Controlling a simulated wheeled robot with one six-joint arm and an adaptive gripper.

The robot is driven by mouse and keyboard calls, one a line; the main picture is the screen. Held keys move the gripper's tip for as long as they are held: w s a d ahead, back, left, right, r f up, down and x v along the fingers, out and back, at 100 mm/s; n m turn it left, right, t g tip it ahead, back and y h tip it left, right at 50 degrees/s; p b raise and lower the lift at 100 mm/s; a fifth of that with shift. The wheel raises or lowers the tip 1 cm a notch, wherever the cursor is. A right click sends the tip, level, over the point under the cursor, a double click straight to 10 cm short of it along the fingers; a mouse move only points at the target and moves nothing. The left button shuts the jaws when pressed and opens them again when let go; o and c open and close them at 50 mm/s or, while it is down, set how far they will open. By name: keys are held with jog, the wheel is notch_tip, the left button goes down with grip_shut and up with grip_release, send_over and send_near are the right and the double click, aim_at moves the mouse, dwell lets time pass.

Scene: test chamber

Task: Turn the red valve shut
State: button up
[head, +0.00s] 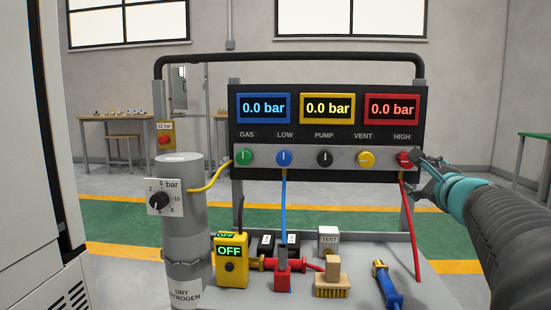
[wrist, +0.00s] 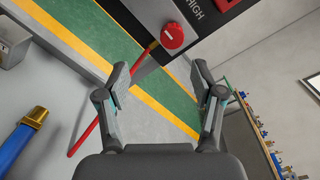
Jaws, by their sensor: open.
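The red valve (head: 405,158) is a round knob below the HIGH label, at the right end of the panel's knob row. In the head view it is partly covered by my gripper (head: 420,165), which reaches in from the right. In the wrist view the red valve (wrist: 173,37) shows whole, with a short white mark on its face. My gripper (wrist: 161,68) is open and empty. The knob appears beyond the fingertips, slightly right of the middle of the gap, and not between the fingers. Contact with it is not seen.
Green (head: 244,157), blue (head: 284,158), black (head: 324,158) and yellow (head: 366,159) knobs sit left of the red one. The HIGH display (head: 391,108) reads 0.0 bar. A red hose (head: 409,220) hangs below the valve. The bench below holds several tools and fittings.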

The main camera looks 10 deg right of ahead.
aim_at(407, 161)
jog(key=shift+m, duration=0.7)
jog(key=x, duration=0.4)
jog(key=d+x, duration=0.1)
jog(key=x, duration=0.4)
jog(key=d+r+p+x, duration=0.1)
jog(key=x, duration=0.3)
jog(key=shift+w+d, duration=0.15)
jog(key=c, duration=1.1)
